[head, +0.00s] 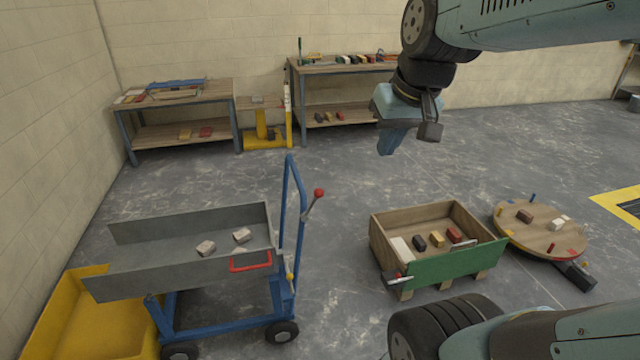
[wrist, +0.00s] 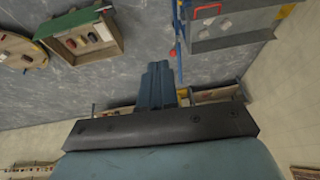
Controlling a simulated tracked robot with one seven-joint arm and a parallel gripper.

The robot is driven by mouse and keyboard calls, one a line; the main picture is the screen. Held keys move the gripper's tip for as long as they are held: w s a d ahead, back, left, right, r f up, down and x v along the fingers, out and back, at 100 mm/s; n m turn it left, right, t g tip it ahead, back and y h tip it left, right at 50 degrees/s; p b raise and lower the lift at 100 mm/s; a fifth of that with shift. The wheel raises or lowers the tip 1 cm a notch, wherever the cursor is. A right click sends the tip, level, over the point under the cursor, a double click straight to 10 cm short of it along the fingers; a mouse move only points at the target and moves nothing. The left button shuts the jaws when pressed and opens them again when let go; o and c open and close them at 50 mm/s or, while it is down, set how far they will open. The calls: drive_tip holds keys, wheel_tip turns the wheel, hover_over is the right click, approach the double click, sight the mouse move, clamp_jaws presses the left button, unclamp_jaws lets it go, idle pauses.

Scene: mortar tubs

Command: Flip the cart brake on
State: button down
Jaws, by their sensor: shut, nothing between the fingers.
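The cart is a grey sheet-metal tray (head: 180,265) on a blue wheeled frame (head: 240,325). Its tall blue handle (head: 287,200) stands at the right end. A lever with a red knob (head: 319,193) leans up and right from the handle post. In the wrist view the red knob (wrist: 173,52) shows beside the handle, near the fingertips in the picture. My gripper (head: 386,150) is shut and empty, held high to the right of the handle, clear of the cart. Its closed fingers (wrist: 158,70) show in the wrist view. Which part is the brake is not certain.
A yellow bin (head: 85,325) stands under the tray's left end. A wooden crate with a green front (head: 450,262) and a round wooden table (head: 560,245) stand right. Workbenches (head: 180,95) line the back wall. Open grey floor lies between cart and crate.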

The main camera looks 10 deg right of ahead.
drive_tip(key=w+d+f+m+g+y, duration=0.1)
drive_tip(key=w+d+f, duration=0.3)
drive_tip(key=w+f, duration=0.7)
drive_tip(key=w+d+f+m+g+y, duration=0.1)
drive_tip(key=w+d+f+g+y, duration=0.1)
drive_tip(key=w+f, duration=0.9)
drive_tip(key=w+d+y, duration=0.1)
drive_tip(key=w+d, duration=0.1)
drive_tip(key=w, duration=0.5)
drive_tip(key=shift+w+g+y, duration=0.3)
drive_tip(key=shift+w+g, duration=0.05)
drive_tip(key=shift+g, duration=0.05)
drive_tip(key=w+a+f, duration=0.1)
drive_tip(key=a+f, duration=0.7)
drive_tip(key=shift+a+f, duration=0.15)
drive_tip(key=shift+w, duration=0.1)
